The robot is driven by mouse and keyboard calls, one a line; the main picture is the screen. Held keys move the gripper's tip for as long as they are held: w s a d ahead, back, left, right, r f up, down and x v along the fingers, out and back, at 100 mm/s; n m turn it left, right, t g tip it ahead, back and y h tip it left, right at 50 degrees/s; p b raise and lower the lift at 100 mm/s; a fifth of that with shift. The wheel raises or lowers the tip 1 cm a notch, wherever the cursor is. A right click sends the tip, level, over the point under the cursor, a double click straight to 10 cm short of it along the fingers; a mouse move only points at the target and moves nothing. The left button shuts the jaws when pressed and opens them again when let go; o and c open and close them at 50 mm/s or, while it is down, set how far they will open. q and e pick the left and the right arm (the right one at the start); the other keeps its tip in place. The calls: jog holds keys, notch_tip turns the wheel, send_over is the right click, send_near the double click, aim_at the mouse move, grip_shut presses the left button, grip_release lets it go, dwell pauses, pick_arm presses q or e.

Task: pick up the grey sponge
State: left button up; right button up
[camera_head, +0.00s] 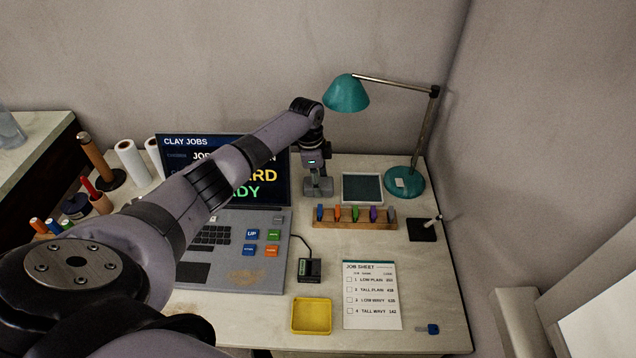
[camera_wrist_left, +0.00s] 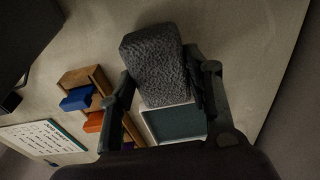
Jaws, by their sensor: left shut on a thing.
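The grey sponge (camera_wrist_left: 155,62) is a dark, rough-textured block in the left wrist view. It sits between the two fingers of my left gripper (camera_wrist_left: 165,92), which is shut on it. In the head view, my left gripper (camera_head: 318,183) points down at the back of the table, right of the laptop, with the sponge mostly hidden between its fingers. I cannot tell whether the sponge touches the table. My right gripper is not in view.
A flat teal-topped tray (camera_head: 362,189) lies just right of the gripper. A wooden rack (camera_head: 355,224) with coloured pieces stands in front. The laptop (camera_head: 262,220) is left, and a teal lamp (camera_head: 347,94) rises behind.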

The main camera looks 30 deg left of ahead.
pick_arm(q)
jog(key=shift+s+d+r, duration=0.1)
jog(key=shift+s+r, duration=0.05)
jog(key=shift+r, duration=0.15)
notch_tip(320, 180, up, 11)
jog(key=s+d+b, duration=0.1)
jog(key=s+d, duration=0.4)
jog(key=s, duration=0.3)
jog(key=s+d+b, duration=0.1)
jog(key=s+d, duration=0.4)
jog(key=s, duration=0.3)
jog(key=shift+s+f, duration=0.2)
jog(key=shift+s, duration=0.15)
jog(key=shift+d, duration=0.1)
jog(key=o, duration=0.6)
jog(key=c, duration=0.5)
